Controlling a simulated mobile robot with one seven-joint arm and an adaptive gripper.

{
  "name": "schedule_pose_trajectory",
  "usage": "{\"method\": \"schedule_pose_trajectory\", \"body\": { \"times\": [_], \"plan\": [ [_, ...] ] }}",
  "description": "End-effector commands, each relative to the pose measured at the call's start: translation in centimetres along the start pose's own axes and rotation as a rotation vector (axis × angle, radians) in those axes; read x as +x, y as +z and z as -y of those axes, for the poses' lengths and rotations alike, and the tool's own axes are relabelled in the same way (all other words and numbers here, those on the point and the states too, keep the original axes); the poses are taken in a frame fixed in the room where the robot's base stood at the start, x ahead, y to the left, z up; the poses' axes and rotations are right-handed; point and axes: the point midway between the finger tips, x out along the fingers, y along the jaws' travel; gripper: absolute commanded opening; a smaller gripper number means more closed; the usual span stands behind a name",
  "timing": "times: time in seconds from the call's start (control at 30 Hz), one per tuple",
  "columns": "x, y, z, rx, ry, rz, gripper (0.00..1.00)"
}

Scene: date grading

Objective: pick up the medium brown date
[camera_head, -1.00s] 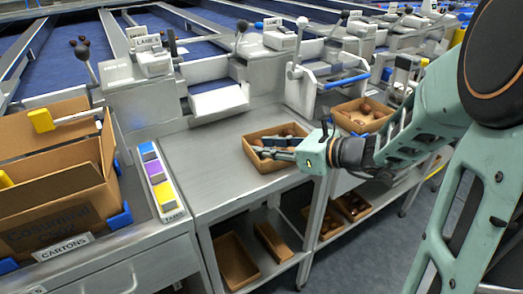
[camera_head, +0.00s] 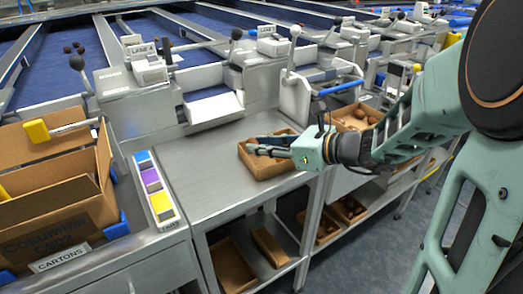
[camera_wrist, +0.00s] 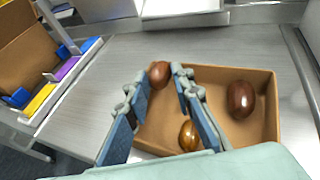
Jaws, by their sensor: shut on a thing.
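A medium reddish-brown date (camera_wrist: 159,74) sits between the tips of my gripper (camera_wrist: 158,78) in the wrist view, at the far left corner of a cardboard tray. My gripper (camera_head: 252,147) is shut on this date. In the head view the fingers lie over the tray (camera_head: 262,173) and the held date cannot be made out. A darker red-brown date (camera_wrist: 240,98) lies at the right in the tray. A golden-brown date (camera_wrist: 189,136) lies by the right finger, nearer the wrist.
The tray stands on a grey metal bench (camera_head: 205,190) with free room to its left. A blue, purple and yellow strip (camera_head: 153,188) and a cardboard carton (camera_head: 55,190) stand at the left. Another tray of dates (camera_head: 352,118) is at the right. A white chute (camera_head: 215,108) stands behind.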

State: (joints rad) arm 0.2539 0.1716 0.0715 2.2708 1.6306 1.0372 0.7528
Motion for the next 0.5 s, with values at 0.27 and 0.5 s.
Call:
{"method": "schedule_pose_trajectory", "body": {
  "times": [0.27, 0.5],
  "plan": [
    [-6.8, 4.3, -0.3, -0.004, -0.006, 0.003, 0.10],
    [-12.8, 4.5, -0.8, 0.001, -0.004, 0.002, 0.10]
  ]
}}
